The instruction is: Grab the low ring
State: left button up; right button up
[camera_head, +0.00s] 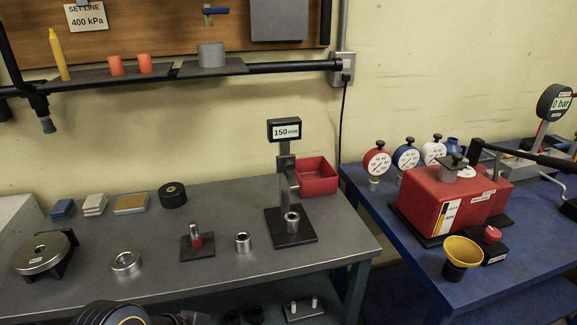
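A low, wide metal ring (126,262) lies flat on the grey bench, left of centre. A taller, narrower metal ring (243,242) stands to its right. Another metal ring (292,222) stands on the black base of the height gauge (284,175), whose display reads 150. At the bottom edge, a dark rounded part with a yellow arc seems to be my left arm, with a dark end part (190,318) to its right. It is nearer the camera than the low ring and apart from it in the picture. Its fingers cannot be made out. My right gripper does not show.
A round metal fixture (43,254) stands left of the low ring. A small stand with a red-based pin (195,239) is to its right. A red bin (316,177) stands behind the gauge. A blue bench (400,262) with a red machine (445,203) is at right.

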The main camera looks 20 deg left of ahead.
aim_at(118, 269)
jog(key=u, duration=1.95)
jog(key=j+z, duration=0.15)
jog(key=z, duration=0.3)
jog(key=i+j+z, duration=0.1)
jog(key=z, duration=0.4)
jog(key=j+z, duration=0.3)
jog(key=z, duration=0.15)
jog(key=i+j+z, duration=0.1)
jog(key=j+z, duration=0.2)
jog(key=j, duration=0.55)
jog(key=j+z, duration=0.25)
jog(key=j, duration=0.65)
